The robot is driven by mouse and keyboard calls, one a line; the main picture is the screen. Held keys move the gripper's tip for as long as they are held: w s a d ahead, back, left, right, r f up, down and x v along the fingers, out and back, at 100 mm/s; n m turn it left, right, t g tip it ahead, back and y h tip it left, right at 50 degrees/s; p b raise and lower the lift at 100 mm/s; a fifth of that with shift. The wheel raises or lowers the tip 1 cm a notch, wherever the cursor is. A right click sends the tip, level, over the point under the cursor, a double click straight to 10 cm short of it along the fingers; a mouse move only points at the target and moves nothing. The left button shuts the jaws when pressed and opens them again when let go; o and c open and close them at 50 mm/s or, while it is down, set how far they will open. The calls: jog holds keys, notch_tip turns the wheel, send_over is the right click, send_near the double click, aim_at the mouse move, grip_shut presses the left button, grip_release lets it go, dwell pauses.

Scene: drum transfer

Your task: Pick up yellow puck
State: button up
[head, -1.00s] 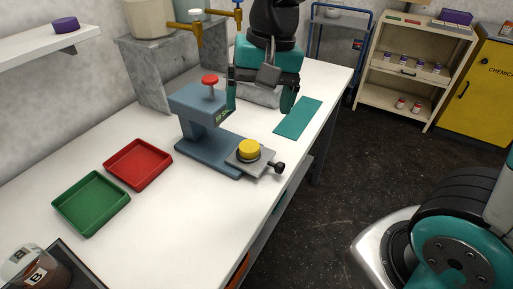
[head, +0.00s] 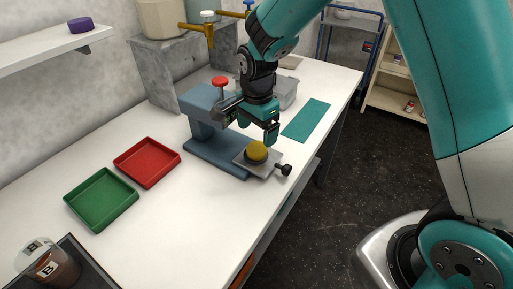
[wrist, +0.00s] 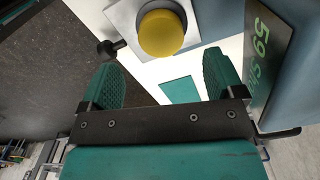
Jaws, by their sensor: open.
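The yellow puck (head: 257,151) sits on the grey plate (head: 247,163) at the front of the blue-grey press (head: 212,125). In the wrist view the yellow puck (wrist: 161,33) lies at the top middle, beyond my fingertips. My gripper (head: 255,125) hangs above and slightly behind the puck, close to the press. In the wrist view my gripper (wrist: 165,75) has its two teal fingers wide apart with nothing between them.
A red tray (head: 147,161) and a green tray (head: 101,199) lie left of the press. The press has a red knob (head: 220,82) on top and a black side knob (head: 285,170) by the plate. A teal mat (head: 307,119) lies to the right.

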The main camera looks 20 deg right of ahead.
aim_at(255, 148)
jog(key=shift+a+f+p, duration=0.2)
jog(key=shift+f+p, duration=0.65)
jog(key=shift+f, duration=2.05)
jog(key=c, duration=1.1)
jog(key=shift+r, duration=0.1)
